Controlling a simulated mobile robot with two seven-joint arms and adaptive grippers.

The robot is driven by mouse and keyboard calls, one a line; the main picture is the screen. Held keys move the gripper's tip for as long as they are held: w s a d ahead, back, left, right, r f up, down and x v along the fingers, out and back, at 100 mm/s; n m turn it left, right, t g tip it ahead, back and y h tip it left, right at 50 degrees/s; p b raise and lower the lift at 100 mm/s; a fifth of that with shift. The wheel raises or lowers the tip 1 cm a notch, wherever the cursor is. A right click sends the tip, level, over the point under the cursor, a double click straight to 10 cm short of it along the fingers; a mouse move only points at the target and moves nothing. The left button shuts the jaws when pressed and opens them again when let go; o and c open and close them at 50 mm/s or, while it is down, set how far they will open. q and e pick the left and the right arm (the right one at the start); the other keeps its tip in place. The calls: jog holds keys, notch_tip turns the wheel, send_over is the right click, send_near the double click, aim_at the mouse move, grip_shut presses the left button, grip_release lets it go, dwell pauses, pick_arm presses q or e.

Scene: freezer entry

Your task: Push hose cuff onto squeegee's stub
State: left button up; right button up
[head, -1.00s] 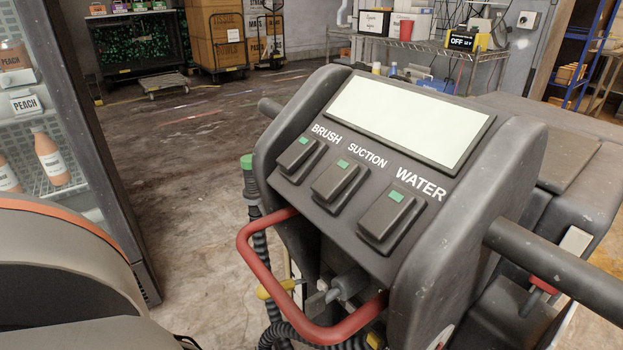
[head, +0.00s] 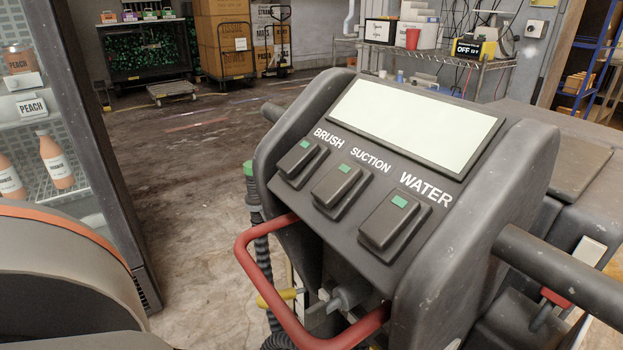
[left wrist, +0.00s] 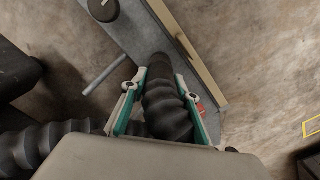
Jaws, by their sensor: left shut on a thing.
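In the left wrist view, my left gripper (left wrist: 155,86) has its teal-lined fingers shut on the black ribbed hose (left wrist: 166,112). The hose's dark end (left wrist: 159,64) points up the picture, over the grey squeegee body (left wrist: 140,40). The squeegee's stub cannot be made out, so I cannot tell whether the cuff touches it or is around it. Another stretch of ribbed hose (left wrist: 45,142) runs off to the left. In the head view, a ribbed hose (head: 262,245) hangs behind the red handle. Neither gripper shows there, and my right gripper is in no view.
The scrubber's console (head: 370,190), with BRUSH, SUCTION and WATER switches, fills the middle of the head view. Its red handle (head: 262,285) juts out in front. A glass-front cooler (head: 60,130) stands at left. Open floor (head: 190,220) lies between them.

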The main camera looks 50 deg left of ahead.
pick_arm(q)
jog(key=shift+s+f+b, duration=0.1)
jog(key=shift+f+b, duration=0.3)
jog(key=shift+f, duration=0.4)
